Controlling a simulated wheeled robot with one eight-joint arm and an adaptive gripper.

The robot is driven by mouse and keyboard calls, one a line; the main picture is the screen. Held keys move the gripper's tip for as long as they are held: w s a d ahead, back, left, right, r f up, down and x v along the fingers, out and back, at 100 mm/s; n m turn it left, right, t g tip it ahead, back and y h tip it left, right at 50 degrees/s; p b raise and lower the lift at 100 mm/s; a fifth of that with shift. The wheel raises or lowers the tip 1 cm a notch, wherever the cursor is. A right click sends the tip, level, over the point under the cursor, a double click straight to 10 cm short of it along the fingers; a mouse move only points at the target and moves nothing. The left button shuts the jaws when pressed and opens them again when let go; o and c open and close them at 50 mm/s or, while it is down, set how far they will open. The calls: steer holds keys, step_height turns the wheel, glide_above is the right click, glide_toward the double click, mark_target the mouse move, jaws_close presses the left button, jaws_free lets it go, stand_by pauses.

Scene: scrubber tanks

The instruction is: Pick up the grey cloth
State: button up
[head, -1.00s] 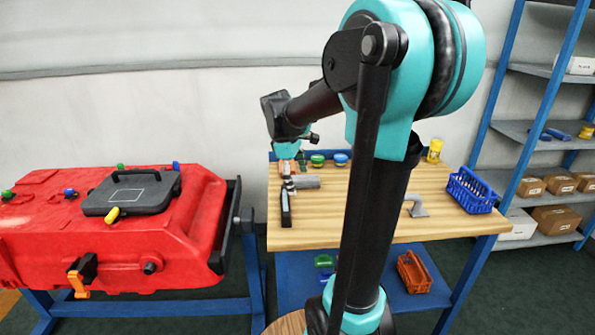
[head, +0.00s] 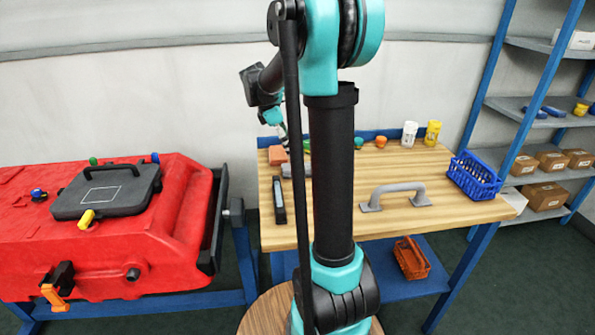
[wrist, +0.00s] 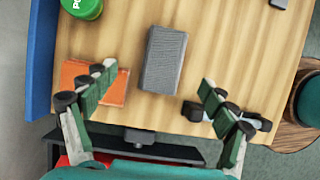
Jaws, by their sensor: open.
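The grey cloth (wrist: 163,60) is a folded, ribbed rectangle lying on the wooden table in the wrist view. In the head view the grey cloth (head: 287,171) shows only in part, beside my arm column. My gripper (wrist: 156,78) is open, with one finger to each side of the cloth's near end in the picture. Nothing is between its fingers in its grip. In the head view my gripper (head: 284,134) is at the back left of the table, and its fingertips are hard to make out.
An orange flat piece (wrist: 98,84) lies under the left finger, and a black tool (wrist: 228,115) lies near the right finger. A green-lidded container (wrist: 82,8) stands at the upper left. A grey handle (head: 396,196) and a blue basket (head: 474,176) are on the table's right.

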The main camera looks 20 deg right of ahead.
mark_target(297, 166)
steer(key=x, duration=0.2)
steer(key=shift+d+f, duration=0.15)
steer(key=shift+f, duration=0.2)
steer(key=shift+s+a+x, duration=0.1)
steer(key=shift+a+x, duration=0.05)
steer(key=shift+x, duration=0.75)
steer(key=shift+s+a+x, duration=0.1)
steer(key=shift+x, duration=0.75)
steer(key=shift+s+a+x, duration=0.1)
steer(key=shift+a+x, duration=0.05)
steer(key=shift+x, duration=0.75)
steer(key=shift+f, duration=0.1)
steer(key=c, duration=1.2)
step_height(297, 166, up, 20)
steer(key=shift+r, duration=0.1)
